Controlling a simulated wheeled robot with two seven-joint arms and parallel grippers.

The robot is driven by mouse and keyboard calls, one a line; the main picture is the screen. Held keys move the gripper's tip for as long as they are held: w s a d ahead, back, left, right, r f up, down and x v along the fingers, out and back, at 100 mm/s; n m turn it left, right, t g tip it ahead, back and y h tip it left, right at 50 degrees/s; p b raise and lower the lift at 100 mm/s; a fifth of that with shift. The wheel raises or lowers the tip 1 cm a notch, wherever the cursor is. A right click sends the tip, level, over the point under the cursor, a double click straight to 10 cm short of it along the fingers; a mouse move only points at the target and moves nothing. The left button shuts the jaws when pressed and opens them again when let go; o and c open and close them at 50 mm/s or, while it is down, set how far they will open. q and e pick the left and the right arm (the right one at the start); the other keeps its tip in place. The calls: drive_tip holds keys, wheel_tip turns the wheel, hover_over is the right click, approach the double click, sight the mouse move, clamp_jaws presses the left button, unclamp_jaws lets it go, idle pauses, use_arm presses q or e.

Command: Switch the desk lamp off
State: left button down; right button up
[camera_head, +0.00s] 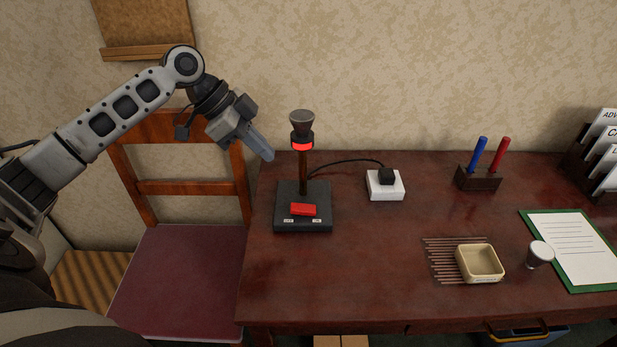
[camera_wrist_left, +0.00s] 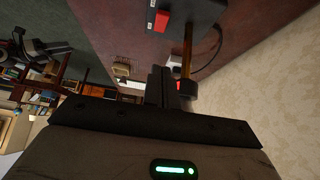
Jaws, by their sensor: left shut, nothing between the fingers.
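The desk lamp (camera_head: 302,150) stands upright at the left end of the desk, with a black square base, a brown post and a dark head with a glowing red band. A red rocker switch (camera_head: 303,210) sits on the front part of the base, between two small white labels. In the left wrist view the red switch (camera_wrist_left: 162,20) and lamp post (camera_wrist_left: 187,50) show at the top. My left gripper (camera_head: 267,155) is shut and empty, in the air left of the lamp post, above and behind the switch, apart from both. My right gripper is not in view.
A cord runs from the lamp to a white socket block (camera_head: 385,186). A wooden chair (camera_head: 180,270) stands left of the desk (camera_head: 370,260). The desk in front of the socket block is clear.

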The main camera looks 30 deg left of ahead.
use_arm(q)
hover_over(303, 208)
drive_tip(key=a, duration=0.2)
drive_tip(key=f, duration=0.8)
drive_tip(key=shift+s+d+f, duration=0.25)
drive_tip(key=shift+s, duration=0.15)
drive_tip(key=shift+s+a+f, duration=0.1)
drive_tip(key=shift+a+f, duration=0.05)
drive_tip(key=shift+f, duration=0.45)
drive_tip(key=shift+s+a+f, duration=0.1)
drive_tip(key=shift+f, duration=0.5)
drive_tip(key=shift+a+f, duration=0.1)
drive_tip(key=shift+f, duration=0.45)
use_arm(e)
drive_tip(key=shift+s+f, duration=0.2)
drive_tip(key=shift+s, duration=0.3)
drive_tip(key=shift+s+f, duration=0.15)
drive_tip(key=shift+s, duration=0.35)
